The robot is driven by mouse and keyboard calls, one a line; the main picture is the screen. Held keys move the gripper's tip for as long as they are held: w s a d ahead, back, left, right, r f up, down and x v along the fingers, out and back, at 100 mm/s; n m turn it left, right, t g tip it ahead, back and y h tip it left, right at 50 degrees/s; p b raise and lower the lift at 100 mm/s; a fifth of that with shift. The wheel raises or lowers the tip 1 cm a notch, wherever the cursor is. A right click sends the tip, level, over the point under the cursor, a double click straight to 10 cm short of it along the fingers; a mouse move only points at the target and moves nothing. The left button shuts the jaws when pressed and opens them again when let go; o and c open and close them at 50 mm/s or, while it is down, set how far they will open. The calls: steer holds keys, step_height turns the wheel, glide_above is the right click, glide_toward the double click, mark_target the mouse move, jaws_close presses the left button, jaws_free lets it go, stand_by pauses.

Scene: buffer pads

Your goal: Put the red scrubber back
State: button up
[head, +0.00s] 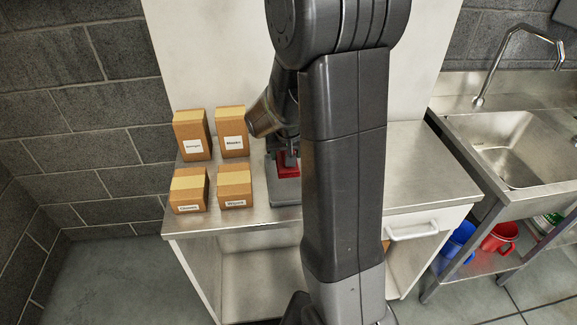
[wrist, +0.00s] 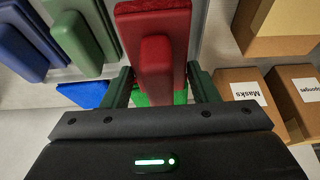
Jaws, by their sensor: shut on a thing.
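The red scrubber (wrist: 178,22) is in the wrist view, a red block with a raised red grip, pointing away from the camera. My gripper (wrist: 162,85) is shut on it, with a dark finger on each side. In the head view the red scrubber (head: 289,171) shows beneath my gripper (head: 291,157), over or on a grey holder (head: 283,192); I cannot tell whether it touches. A green scrubber (wrist: 82,35) and a blue scrubber (wrist: 22,45) lie to the left in the wrist view. Bright green and blue patches show partly behind my gripper.
Several labelled cardboard boxes (head: 188,190) stand at the left of the steel worktop (head: 415,150). A sink (head: 515,140) is at the right, with a blue bucket and a red bucket (head: 500,237) below. My arm hides the middle of the worktop.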

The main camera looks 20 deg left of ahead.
steer(key=shift+f, duration=2.7)
steer(key=shift+f+b, duration=0.2)
steer(key=shift+b, duration=0.15)
steer(key=o, duration=1.2)
steer(key=shift+r, duration=0.1)
steer(key=shift+c, duration=0.2)
steer(key=shift+r+p, duration=0.3)
steer(key=shift+r, duration=0.05)
steer(key=v, duration=1.1)
steer(key=shift+s+d+r, duration=0.15)
steer(key=shift+r, duration=0.05)
